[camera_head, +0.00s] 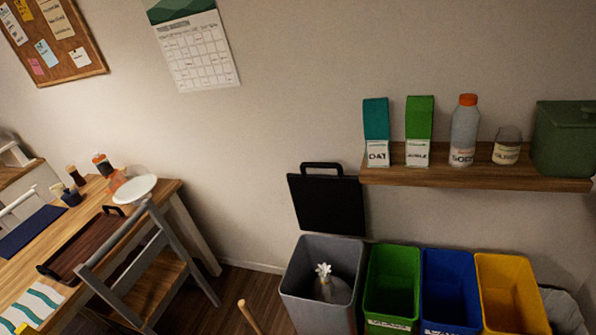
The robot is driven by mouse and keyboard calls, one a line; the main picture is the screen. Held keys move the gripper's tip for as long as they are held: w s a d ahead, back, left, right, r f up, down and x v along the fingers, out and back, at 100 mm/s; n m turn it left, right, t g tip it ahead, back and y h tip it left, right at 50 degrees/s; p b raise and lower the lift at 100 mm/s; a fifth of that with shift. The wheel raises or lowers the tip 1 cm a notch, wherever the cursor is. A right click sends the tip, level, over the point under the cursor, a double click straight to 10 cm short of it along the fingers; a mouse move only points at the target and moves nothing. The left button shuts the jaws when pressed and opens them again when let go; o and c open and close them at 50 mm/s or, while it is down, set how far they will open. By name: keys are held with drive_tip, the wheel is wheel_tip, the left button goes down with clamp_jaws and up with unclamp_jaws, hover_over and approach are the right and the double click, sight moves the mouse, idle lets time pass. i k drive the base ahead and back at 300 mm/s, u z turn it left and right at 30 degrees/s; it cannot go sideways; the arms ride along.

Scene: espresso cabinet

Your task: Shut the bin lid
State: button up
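A grey bin (293,297) stands on the floor against the wall, a little right of the middle. Its black lid (327,207), with a loop handle (322,168) on its upper edge, stands raised against the wall behind the bin. The bin is open, and a pale rounded thing with a white flower-like top (324,274) shows inside it. My gripper does not show in this view.
Open green (391,258), blue (450,262) and yellow (508,268) bins stand right of the grey bin. A wooden shelf (430,177) with cartons and bottles hangs above them. A table (166,197) and grey chair (160,250) stand at left. A wooden stick end (248,315) shows at the bottom.

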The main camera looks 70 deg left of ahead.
sight(330, 204)
drive_tip(key=u, duration=1.85)
drive_tip(key=k, duration=0.35)
drive_tip(key=z, duration=0.8)
drive_tip(key=i, duration=1.3)
drive_tip(key=u, duration=0.75)
